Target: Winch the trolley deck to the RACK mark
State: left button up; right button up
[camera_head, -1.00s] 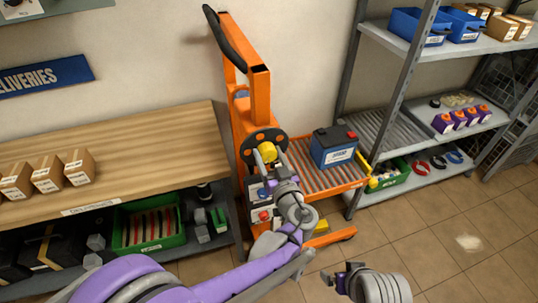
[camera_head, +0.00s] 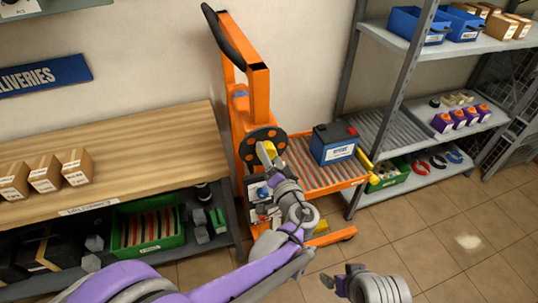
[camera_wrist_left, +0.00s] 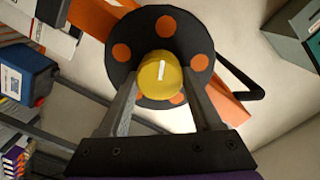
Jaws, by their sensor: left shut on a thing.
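The orange trolley (camera_head: 260,97) stands between the bench and the rack. Its roller deck (camera_head: 299,167) carries a blue battery (camera_head: 333,152) with a dark top and a red terminal. A black winch wheel (camera_head: 250,146) with orange spots sits on the mast; it fills the upper wrist view (camera_wrist_left: 120,28). My left gripper (camera_head: 268,160) is shut on the wheel's yellow knob (camera_wrist_left: 158,78), with a finger on each side. My right gripper (camera_head: 341,279) is low at the bottom, its jaw state unclear. I cannot make out a RACK mark.
A grey rack (camera_head: 402,92) stands right of the trolley, with a roller shelf (camera_head: 375,132) close to the deck. A wooden bench (camera_head: 150,140) with cartons is at left. The tiled floor (camera_head: 430,240) at lower right is clear.

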pick_arm(q)
jog(key=shift+m, duration=1.6)
jog(key=o, duration=1.4)
jog(key=b+v, duration=0.1)
jog(key=v, duration=0.9)
jog(key=shift+s+d, duration=0.1)
jog(key=shift+s, duration=0.25)
